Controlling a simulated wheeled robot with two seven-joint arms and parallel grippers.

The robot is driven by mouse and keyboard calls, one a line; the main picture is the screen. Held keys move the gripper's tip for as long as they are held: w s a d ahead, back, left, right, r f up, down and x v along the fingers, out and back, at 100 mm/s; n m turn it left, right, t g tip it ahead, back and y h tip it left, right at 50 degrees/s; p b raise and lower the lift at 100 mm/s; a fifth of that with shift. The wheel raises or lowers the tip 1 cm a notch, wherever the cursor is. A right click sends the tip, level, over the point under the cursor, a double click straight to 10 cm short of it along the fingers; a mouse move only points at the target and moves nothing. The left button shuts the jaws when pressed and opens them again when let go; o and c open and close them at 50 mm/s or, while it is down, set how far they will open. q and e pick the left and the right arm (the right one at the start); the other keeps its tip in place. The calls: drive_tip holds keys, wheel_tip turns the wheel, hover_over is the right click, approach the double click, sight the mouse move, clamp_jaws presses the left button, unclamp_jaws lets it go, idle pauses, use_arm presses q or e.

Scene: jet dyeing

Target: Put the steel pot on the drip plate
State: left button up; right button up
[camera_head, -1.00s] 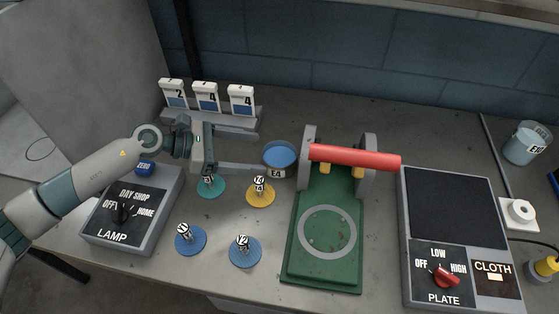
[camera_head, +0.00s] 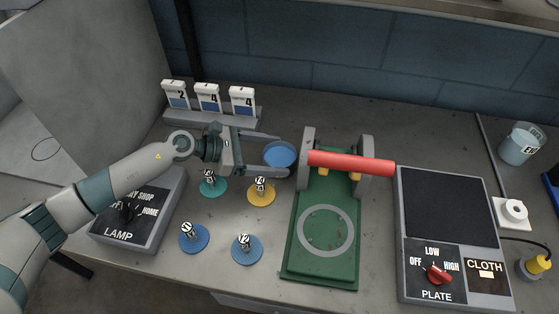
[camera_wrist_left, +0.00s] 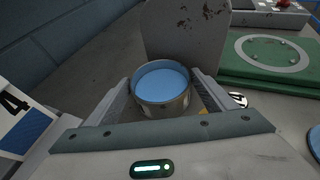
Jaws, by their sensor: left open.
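The steel pot (camera_head: 279,154), a small round pot with blue liquid in it, stands on the table left of the green stand. My left gripper (camera_head: 284,157) is open, with one finger on each side of the pot. In the left wrist view the pot (camera_wrist_left: 163,86) sits between the two spread fingers; contact cannot be told. A green plate (camera_head: 299,256) with a pale ring, which looks like the drip plate, lies in front of the red-handled frame, and its ringed part is empty. My right gripper is not in view.
A red bar (camera_head: 350,163) on grey uprights stands close right of the pot. Blue, teal and yellow (camera_head: 261,193) discs with labelled knobs lie in front. A lamp switch box (camera_head: 150,235) is at left, a hot plate (camera_head: 447,207) at right, number cards (camera_head: 208,98) behind.

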use_arm(q)
drive_tip(key=shift+r, duration=0.1)
drive_tip(key=c, duration=1.4)
drive_tip(key=shift+o, duration=0.2)
wheel_tip(320, 180, up, 18)
drive_tip(key=b, duration=0.5)
